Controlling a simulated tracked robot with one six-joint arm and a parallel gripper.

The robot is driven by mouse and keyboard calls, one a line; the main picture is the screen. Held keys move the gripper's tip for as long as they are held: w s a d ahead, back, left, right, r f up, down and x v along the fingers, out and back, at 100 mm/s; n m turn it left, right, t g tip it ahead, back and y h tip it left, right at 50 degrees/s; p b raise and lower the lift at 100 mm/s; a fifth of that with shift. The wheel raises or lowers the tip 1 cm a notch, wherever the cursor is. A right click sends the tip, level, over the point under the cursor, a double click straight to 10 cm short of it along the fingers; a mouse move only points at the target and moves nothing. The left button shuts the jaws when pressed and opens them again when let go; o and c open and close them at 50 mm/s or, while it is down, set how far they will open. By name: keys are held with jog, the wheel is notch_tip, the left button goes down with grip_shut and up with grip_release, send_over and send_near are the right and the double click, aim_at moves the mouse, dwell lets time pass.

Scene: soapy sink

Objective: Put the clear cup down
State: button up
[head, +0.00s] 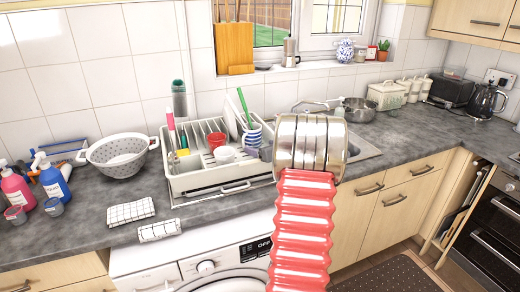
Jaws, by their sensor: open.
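I cannot make out a clear cup for certain. My red ribbed arm rises from the bottom and ends in a metal wrist in front of the sink. The wrist hides my gripper's jaws and whatever lies directly behind them. The steel sink (361,150) shows only at its right side. The white dish rack (205,180) left of the wrist holds a blue-and-white striped mug (250,137), a red cup (216,141) and a small white bowl (224,154).
A white colander (118,155) stands on the counter left of the rack. Folded checked cloths (130,212) lie near the front edge. A metal pot (358,110) is behind the sink. The counter at right (425,128) has clear room.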

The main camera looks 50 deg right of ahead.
jog(key=v, duration=1.2)
jog(key=shift+r, duration=0.1)
dwell(0.6)
